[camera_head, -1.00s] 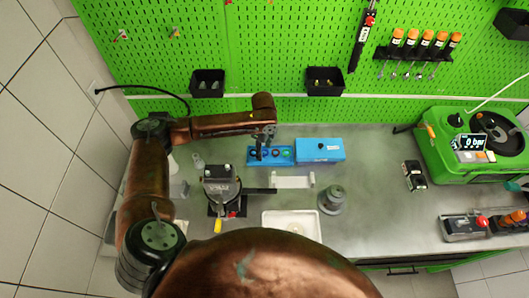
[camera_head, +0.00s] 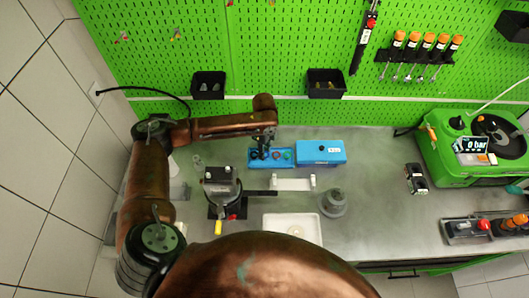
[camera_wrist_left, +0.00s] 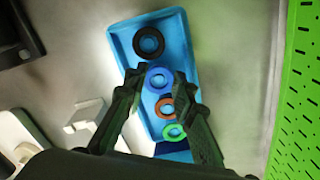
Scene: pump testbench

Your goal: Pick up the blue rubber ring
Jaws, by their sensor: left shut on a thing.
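The blue rubber ring (camera_wrist_left: 158,78) shows in the left wrist view between the two fingertips of my left gripper (camera_wrist_left: 158,82), which is shut on it. Around it is the light-blue tray (camera_wrist_left: 122,38). A black ring (camera_wrist_left: 148,42) lies on one side of it, and an orange-brown ring (camera_wrist_left: 165,108) and a green ring (camera_wrist_left: 174,131) on the other. In the head view my left gripper (camera_head: 262,150) points down at the left part of the blue tray (camera_head: 283,164) and hides part of it. I cannot tell if the blue ring is lifted. My right gripper is not in view.
A closed blue box (camera_head: 320,152) stands right of the tray. A dark device (camera_head: 222,187), a white bracket (camera_head: 293,183), a grey round part (camera_head: 333,201) and a white tray (camera_head: 309,218) stand nearer. The green pegboard wall (camera_head: 270,60) rises behind.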

